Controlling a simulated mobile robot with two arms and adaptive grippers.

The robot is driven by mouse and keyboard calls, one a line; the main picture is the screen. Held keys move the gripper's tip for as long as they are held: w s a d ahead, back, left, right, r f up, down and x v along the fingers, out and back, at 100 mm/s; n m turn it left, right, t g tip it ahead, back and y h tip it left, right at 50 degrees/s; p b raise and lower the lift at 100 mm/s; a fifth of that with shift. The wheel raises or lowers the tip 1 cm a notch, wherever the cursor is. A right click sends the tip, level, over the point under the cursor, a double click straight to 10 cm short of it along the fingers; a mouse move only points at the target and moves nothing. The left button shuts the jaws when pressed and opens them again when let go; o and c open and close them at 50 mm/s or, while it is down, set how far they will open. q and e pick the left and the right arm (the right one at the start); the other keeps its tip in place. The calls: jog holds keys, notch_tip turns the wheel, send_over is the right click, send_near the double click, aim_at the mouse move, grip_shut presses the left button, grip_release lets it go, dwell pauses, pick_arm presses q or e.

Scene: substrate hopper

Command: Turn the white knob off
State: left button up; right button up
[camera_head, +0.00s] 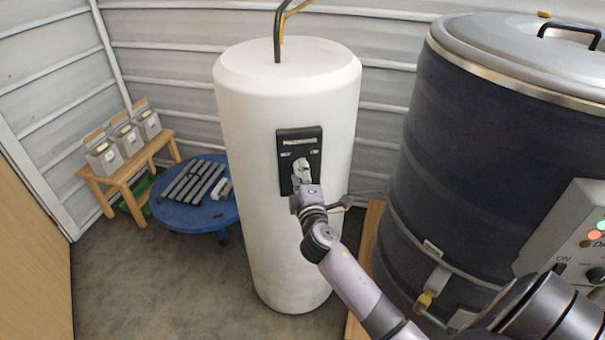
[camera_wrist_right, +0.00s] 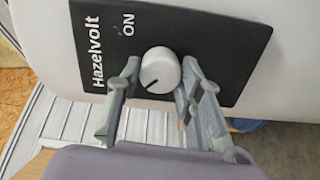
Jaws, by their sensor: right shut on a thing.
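The white knob (camera_wrist_right: 160,68) sits on a black panel (camera_wrist_right: 205,35) with the words "Hazelvolt" and "ON". A short dark mark shows on the knob's face, toward its lower left in the right wrist view. The panel also shows in the head view (camera_head: 312,141), on the front of a tall white cylindrical tank (camera_head: 255,130). My right gripper (camera_head: 301,170) is at the panel, its fingers on either side of the knob and shut on it. In the head view the gripper hides the knob. My left gripper is not in view.
A large dark drum (camera_head: 460,150) with a metal lid stands at the right, near my right arm. A grey control box (camera_head: 565,235) is on it. A blue round table (camera_head: 175,213) with grey bars and a wooden bench (camera_head: 130,175) with white boxes stand at the left.

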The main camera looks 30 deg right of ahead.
jog(key=o, duration=1.2)
jog(key=shift+c, duration=0.2)
jog(key=v, duration=1.2)
